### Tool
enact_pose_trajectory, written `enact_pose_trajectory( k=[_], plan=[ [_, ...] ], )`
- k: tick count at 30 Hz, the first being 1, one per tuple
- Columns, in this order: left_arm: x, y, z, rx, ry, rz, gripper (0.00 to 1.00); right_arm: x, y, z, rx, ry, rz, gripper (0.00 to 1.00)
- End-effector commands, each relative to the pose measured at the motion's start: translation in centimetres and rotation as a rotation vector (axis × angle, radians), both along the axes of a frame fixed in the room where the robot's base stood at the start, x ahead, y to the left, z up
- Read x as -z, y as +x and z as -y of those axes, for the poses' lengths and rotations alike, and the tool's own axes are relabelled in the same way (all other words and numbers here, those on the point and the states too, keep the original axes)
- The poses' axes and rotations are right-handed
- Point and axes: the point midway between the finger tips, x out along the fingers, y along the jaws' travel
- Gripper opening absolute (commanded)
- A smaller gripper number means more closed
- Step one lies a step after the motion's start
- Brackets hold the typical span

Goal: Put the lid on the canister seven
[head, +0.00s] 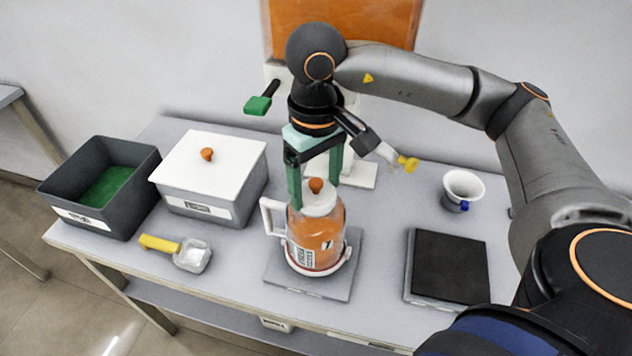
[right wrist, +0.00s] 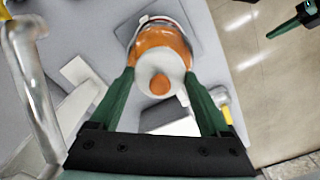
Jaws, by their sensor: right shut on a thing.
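Canister seven (head: 318,238) is a clear jar with an orange filling, a white handle and a "7" label. It stands upright on a grey square pad (head: 350,278). The white lid (head: 322,203) with an orange knob (head: 316,186) is at the canister's mouth; I cannot tell whether it is fully seated. My right gripper (head: 314,190) points down and is shut on the lid, one green finger on each side. The right wrist view shows the lid (right wrist: 160,63) between the fingers. Part of my left gripper (right wrist: 286,27) shows at that view's top right.
At left stand an open grey bin (head: 62,183) with a green bottom and a white-lidded box (head: 208,170). A yellow-handled scoop (head: 190,254) lies in front. A white cup (head: 463,188) and a dark plate (head: 450,267) are at right. A dispenser with a yellow-tipped spout (head: 408,163) stands behind.

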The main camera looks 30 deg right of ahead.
Motion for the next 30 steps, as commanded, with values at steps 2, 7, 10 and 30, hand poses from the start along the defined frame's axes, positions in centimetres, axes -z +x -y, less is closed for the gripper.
enact_pose_trajectory(
  k=[2,7,10,30],
  plan=[
    [-0.02,0.00,0.01,0.000,0.000,0.000,0.00,-0.04,0.01,-0.01,0.000,0.000,0.001,0.28],
    [0.00,0.00,0.00,0.000,0.000,0.000,0.00,-0.02,0.01,-0.01,0.000,0.000,0.001,0.28],
    [0.14,0.00,0.01,0.000,0.000,0.000,0.00,0.03,0.02,-0.02,0.000,0.000,0.001,0.28],
    [0.65,-0.01,0.00,0.000,0.000,0.000,0.00,0.01,0.01,-0.01,0.000,0.000,0.001,0.88]
  ],
)
